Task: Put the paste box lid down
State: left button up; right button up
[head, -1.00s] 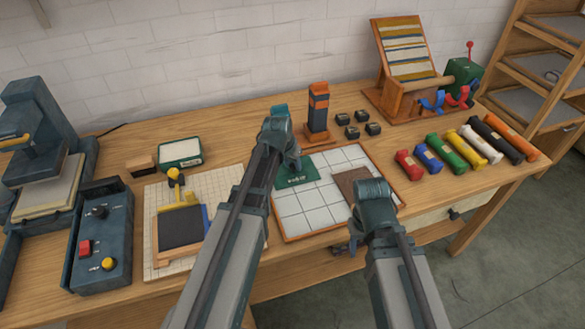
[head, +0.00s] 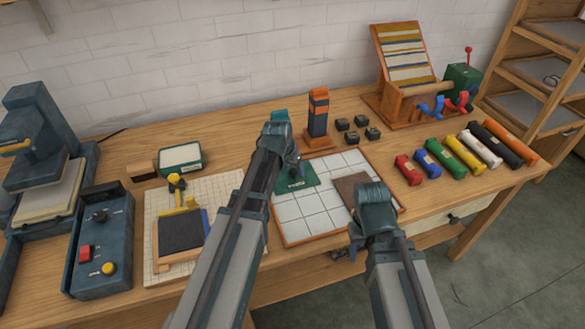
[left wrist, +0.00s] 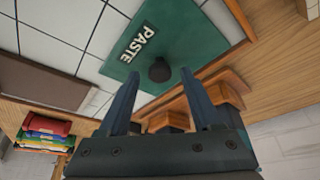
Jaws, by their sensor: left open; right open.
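The paste box lid (head: 299,181) is a green plate with a black knob and a PASTE label. It lies on the white tiled board, at its far left corner, and fills the top of the left wrist view (left wrist: 185,35). My left gripper (head: 292,168) is over the lid. In the left wrist view its open fingers (left wrist: 158,76) point at the lid, with the knob between their tips and space on both sides. The paste box (head: 181,158), green with a white top face, stands at the back left. My right gripper (head: 354,236) is open at the board's near right corner.
The tiled board (head: 297,222) also carries a brown plate (head: 350,186). An orange and black tower (head: 318,110) and several small black blocks (head: 357,130) stand behind it. Several coloured skeins (head: 463,154) lie at the right. A gridded mat (head: 222,188) lies left.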

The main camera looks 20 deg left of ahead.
pick_arm(q)
jog(key=d+p+v, duration=0.1)
jog(key=p+v, duration=1)
jog(key=v, duration=0.1)
jog(key=s+d+f+g+y, duration=0.1)
jog(key=s+d+g, duration=0.1)
jog(key=s+d, duration=0.4)
jog(key=s+d+m+g+y, duration=0.1)
jog(key=s+d+g, duration=0.2)
jog(key=s+d, duration=0.4)
jog(key=s, duration=0.6)
jog(key=shift+d+f+m+b, duration=0.15)
jog(key=shift+f+m+b, duration=0.15)
jog(key=shift+f, duration=0.05)
jog(key=shift+w, duration=0.1)
